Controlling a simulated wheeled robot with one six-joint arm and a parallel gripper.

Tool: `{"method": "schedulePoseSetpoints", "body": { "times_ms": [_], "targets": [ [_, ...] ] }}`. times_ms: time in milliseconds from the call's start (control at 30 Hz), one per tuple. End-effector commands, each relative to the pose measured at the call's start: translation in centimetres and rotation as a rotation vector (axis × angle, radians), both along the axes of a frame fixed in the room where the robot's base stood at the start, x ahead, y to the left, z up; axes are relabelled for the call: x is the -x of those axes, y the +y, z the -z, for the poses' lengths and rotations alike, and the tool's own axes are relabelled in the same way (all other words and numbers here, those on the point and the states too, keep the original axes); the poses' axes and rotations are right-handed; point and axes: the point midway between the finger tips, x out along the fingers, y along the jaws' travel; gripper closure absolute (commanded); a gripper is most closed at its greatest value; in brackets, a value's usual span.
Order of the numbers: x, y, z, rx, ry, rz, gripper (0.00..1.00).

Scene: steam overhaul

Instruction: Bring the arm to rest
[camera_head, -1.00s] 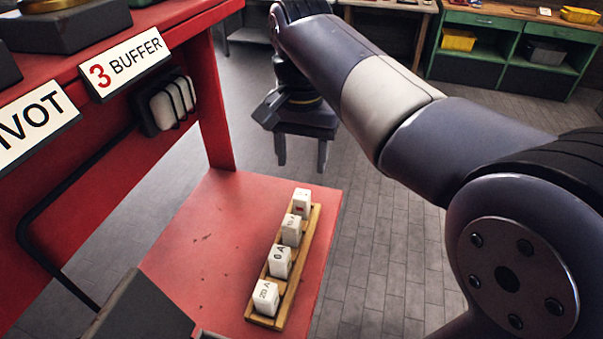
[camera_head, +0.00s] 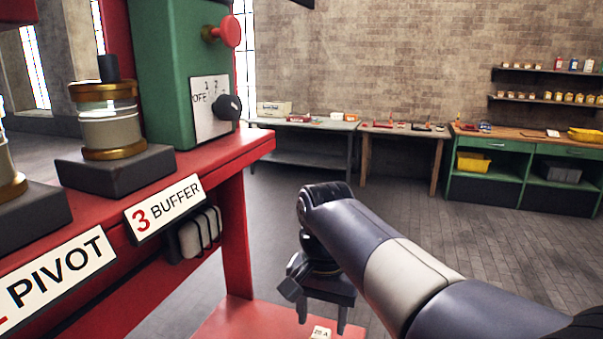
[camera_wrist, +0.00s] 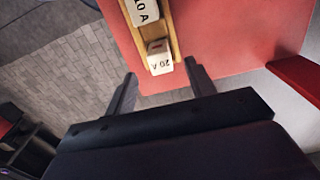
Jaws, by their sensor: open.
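My arm (camera_head: 405,275) reaches in from the lower right and bends down to my gripper (camera_head: 322,318). The gripper points down, with its two fingers apart and nothing between them. In the wrist view, the open fingers (camera_wrist: 160,76) stand on either side of the near end of a wooden rack (camera_wrist: 146,28), apart from it as far as I can tell. A white block marked 20 A (camera_wrist: 159,62) sits at that end. One marked 10 A (camera_wrist: 143,11) is behind it. In the head view only the top of one white block (camera_head: 320,332) shows.
A red bench with a "3 BUFFER" plate (camera_head: 165,207), a glass-and-brass cylinder (camera_head: 108,120) and a green switch box (camera_head: 180,70) stands at the left. A red lower shelf (camera_head: 250,320) juts out beneath. Workbenches (camera_head: 400,132) line the back wall. Open floor (camera_head: 400,210) lies between.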

Motion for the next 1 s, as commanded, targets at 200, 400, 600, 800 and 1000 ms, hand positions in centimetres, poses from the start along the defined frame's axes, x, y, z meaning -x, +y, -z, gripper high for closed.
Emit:
{"method": "schedulePoseSetpoints", "body": {
  "times_ms": [200,400,600,800,1000],
  "targets": [
    [0.1,0.0,3.8,0.001,0.004,0.0,0.48],
    [0.0,0.0,3.3,0.0,0.0,0.0,0.48],
    [0.0,0.0,3.1,0.0,0.0,0.0,0.48],
    [0.0,0.0,3.2,0.0,0.0,0.0,0.48],
    [0.0,0.0,4.3,0.001,0.001,0.0,0.48]
  ]
}}
